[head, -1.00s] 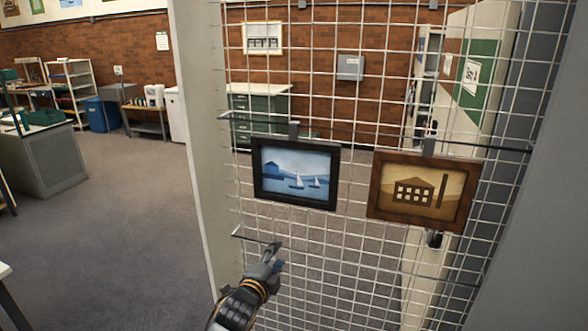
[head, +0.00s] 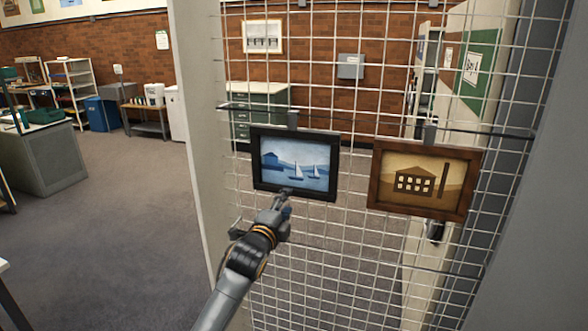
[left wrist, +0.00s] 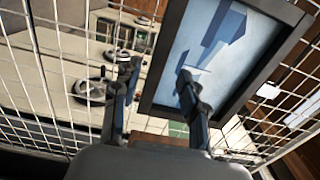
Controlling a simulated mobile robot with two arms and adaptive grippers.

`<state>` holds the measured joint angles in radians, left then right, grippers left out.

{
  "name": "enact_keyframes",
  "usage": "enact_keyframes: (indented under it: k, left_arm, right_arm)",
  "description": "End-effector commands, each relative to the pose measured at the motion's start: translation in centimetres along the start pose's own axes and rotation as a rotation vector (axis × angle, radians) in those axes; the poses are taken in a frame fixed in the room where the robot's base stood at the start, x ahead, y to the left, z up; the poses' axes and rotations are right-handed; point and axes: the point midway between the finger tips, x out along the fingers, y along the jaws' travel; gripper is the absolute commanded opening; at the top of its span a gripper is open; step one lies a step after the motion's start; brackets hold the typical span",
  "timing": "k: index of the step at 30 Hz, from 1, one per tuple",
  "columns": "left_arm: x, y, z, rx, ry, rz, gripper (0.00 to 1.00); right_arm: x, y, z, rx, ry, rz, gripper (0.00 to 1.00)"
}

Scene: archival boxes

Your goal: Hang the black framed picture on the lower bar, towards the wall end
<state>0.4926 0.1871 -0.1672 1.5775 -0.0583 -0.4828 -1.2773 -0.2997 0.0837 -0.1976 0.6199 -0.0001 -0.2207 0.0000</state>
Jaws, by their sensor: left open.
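The black framed picture (head: 296,163) shows blue water and white sailboats. It hangs by a clip from the upper bar (head: 350,124) on a white wire grid, left of a brown framed picture. My left gripper (head: 286,193) is open at its lower edge, in front of it. In the left wrist view, one finger overlaps the black framed picture (left wrist: 222,58) and the other is beside its frame; whether they touch it is unclear. The lower bar (head: 440,267) crosses the grid below, partly hidden by my left arm. My right gripper is out of view.
The brown framed picture (head: 425,180) hangs close on the right. A pale panel edge (head: 198,150) borders the grid on the left, and a grey panel (head: 535,230) on the right. The grid (head: 340,260) below the pictures is free of other pictures.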

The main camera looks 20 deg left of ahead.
Motion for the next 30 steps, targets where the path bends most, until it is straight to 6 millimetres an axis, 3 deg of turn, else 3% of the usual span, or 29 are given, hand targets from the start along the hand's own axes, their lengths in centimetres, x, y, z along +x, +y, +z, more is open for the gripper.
enact_keyframes:
  k: [13,28,30]
  left_arm:
    - [4.0,0.2,0.0,-0.001,0.000,0.000,0.43]
    - [4.8,0.0,0.0,-0.001,0.000,0.001,0.43]
    - [4.8,0.0,0.0,-0.001,0.000,0.001,0.29]
  right_arm:
    - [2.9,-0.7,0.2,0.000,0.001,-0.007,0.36]
    - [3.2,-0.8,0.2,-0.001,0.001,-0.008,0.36]
    - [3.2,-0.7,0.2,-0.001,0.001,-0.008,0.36]
